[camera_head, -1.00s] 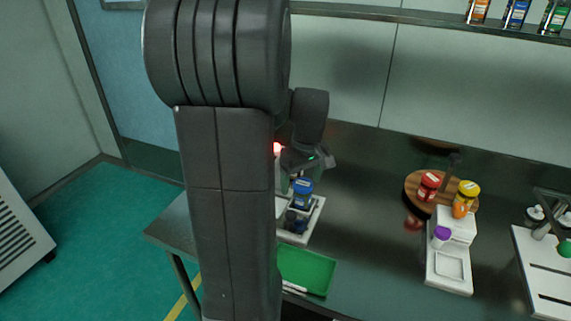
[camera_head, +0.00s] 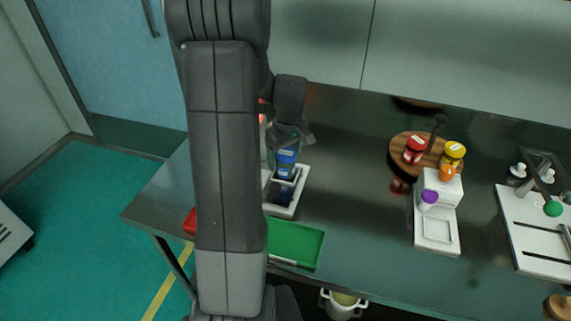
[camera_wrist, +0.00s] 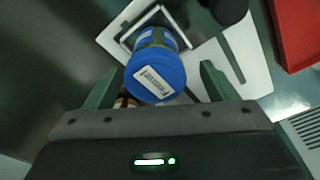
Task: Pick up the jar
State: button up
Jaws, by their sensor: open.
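A blue jar (camera_head: 286,162) with a white label stands in a white holder (camera_head: 289,205) on the dark table. In the wrist view its blue round top (camera_wrist: 155,75) faces the camera, and its side shows a dark marking. My gripper (camera_wrist: 157,80) is open, with one green finger on each side of the jar top. The jar is not visibly clamped. In the head view my gripper (camera_head: 292,133) is just above the jar, and its fingertips are hard to make out. My arm hides part of the holder.
A green tray (camera_head: 295,243) lies in front of the holder. To the right are a round wooden stand (camera_head: 398,150) with red and yellow jars, and a white stepped stand (camera_head: 437,233) with a purple-capped jar. Open table lies between.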

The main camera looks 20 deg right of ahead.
jog(key=f, duration=0.4)
jog(key=shift+w+d+f, duration=0.15)
jog(key=shift+w+f, duration=0.05)
jog(key=shift+w, duration=0.1)
jog(key=shift+r, duration=0.1)
jog(key=c, duration=1.2)
